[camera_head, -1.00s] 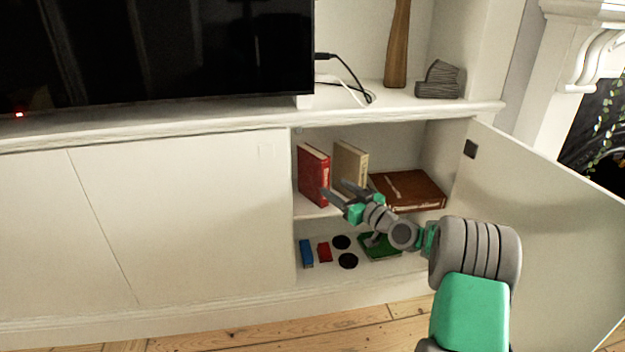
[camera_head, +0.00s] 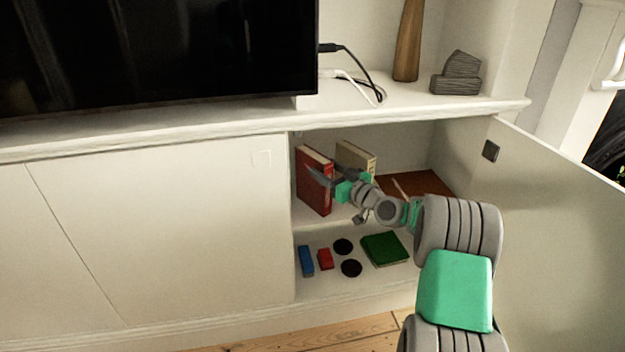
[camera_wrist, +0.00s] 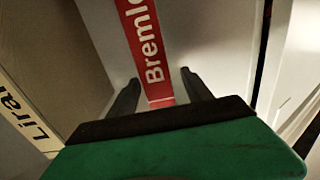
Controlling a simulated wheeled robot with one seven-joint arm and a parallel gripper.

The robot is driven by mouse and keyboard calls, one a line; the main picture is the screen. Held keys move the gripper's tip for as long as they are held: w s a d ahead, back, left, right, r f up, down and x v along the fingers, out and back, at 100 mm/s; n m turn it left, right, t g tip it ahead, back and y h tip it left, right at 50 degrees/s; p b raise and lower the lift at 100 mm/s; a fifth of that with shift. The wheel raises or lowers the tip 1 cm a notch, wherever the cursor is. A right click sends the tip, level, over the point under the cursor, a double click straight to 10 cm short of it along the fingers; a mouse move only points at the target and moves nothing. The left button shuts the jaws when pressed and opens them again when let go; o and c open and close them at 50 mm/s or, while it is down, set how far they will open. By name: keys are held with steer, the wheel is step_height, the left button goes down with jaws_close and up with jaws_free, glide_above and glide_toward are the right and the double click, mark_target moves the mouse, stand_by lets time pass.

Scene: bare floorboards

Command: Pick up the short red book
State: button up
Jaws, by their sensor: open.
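The red book (camera_head: 314,182) stands upright on the upper shelf of the open cabinet, at the left. In the wrist view its red spine (camera_wrist: 148,45) with white lettering runs down between my two fingers. My gripper (camera_head: 328,172) is open, its fingers (camera_wrist: 158,92) pointing at the book from the right front. The fingertips lie on either side of the spine in the wrist view, with gaps, and look empty. Whether they reach past the book's front edge I cannot tell.
A cream book (camera_head: 356,157) stands behind; its lettering shows in the wrist view (camera_wrist: 22,115). A brown book (camera_head: 425,183) lies to the right, partly hidden by my arm. Below are a green book (camera_head: 384,250), blue and red blocks and black discs. The open door (camera_head: 560,210) bounds the right.

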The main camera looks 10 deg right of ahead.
mark_target(314, 159)
steer(key=b+x, duration=0.1)
steer(key=x, duration=0.5)
steer(key=shift+b, duration=0.4)
steer(key=shift+d+r, duration=0.1)
jaws_close()
stand_by(0.7)
steer(key=shift+r, duration=0.2)
